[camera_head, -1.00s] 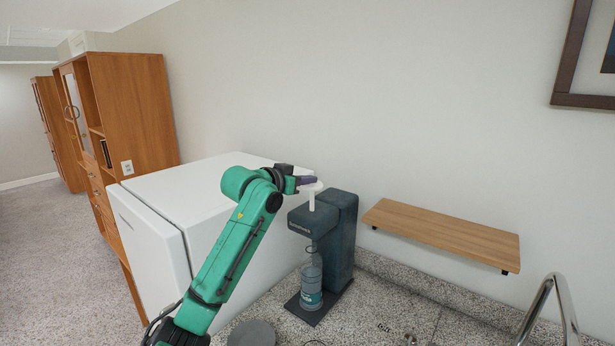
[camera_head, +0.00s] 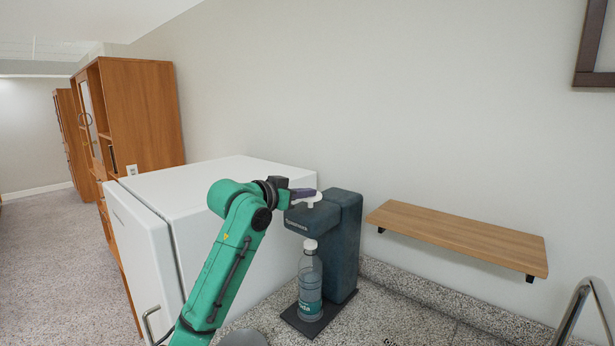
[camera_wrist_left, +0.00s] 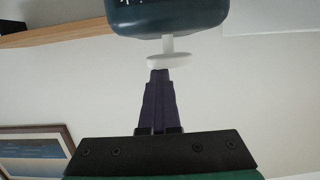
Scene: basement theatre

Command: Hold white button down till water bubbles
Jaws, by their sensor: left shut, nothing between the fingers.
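A dark teal drink machine (camera_head: 344,240) stands on the counter, with a white button (camera_head: 309,199) on a white stem at its top front. A clear bottle (camera_head: 310,285) with a teal label stands upright under its head; a white part shows at the bottle's neck. My left gripper (camera_head: 309,192) is shut and empty, its purple fingertips at the top of the button. In the left wrist view, upside down, the fingertips (camera_wrist_left: 160,75) meet the button's disc (camera_wrist_left: 168,62). Little stem shows in the head view. I cannot make out bubbles in the water. My right gripper is not in view.
A white fridge-like cabinet (camera_head: 225,175) stands left of the machine, behind my left arm. A wooden shelf (camera_head: 455,237) is on the wall to the right. A metal faucet (camera_head: 578,315) rises at the lower right. The speckled counter (camera_head: 400,320) between is clear.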

